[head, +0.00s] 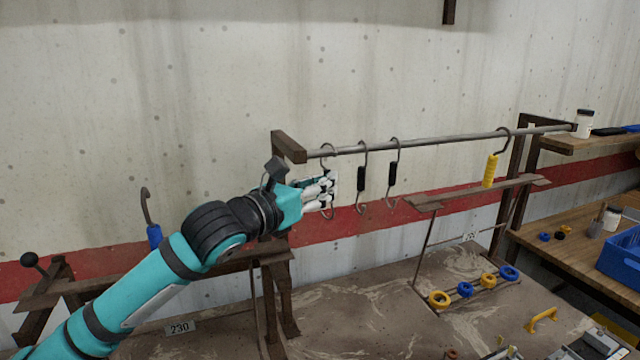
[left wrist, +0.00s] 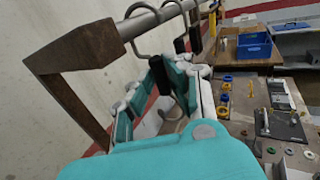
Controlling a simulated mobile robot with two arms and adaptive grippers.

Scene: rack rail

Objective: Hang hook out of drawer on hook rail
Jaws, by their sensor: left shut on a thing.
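The hook rail (head: 440,141) is a grey bar that runs from a brown bracket at the left to a frame at the right. A grey metal hook (head: 328,147) is at the rail's left end, its top curve over the bar. My left gripper (head: 324,189) is shut on this hook's middle, below the rail; the fingers hide the grip part. The hook's lower curve shows just under the fingers. In the left wrist view, my left gripper (left wrist: 174,88) is below the rail (left wrist: 152,20), and the hook's curve (left wrist: 131,40) shows above it. No drawer shows clearly. My right gripper is out of view.
Two black-handled hooks (head: 362,178) (head: 392,176) hang close to the right of my gripper. A yellow-handled hook (head: 490,170) hangs farther right. A brown bracket (head: 290,146) is close at the left. A blue-handled hook (head: 154,235) stands left, behind my arm.

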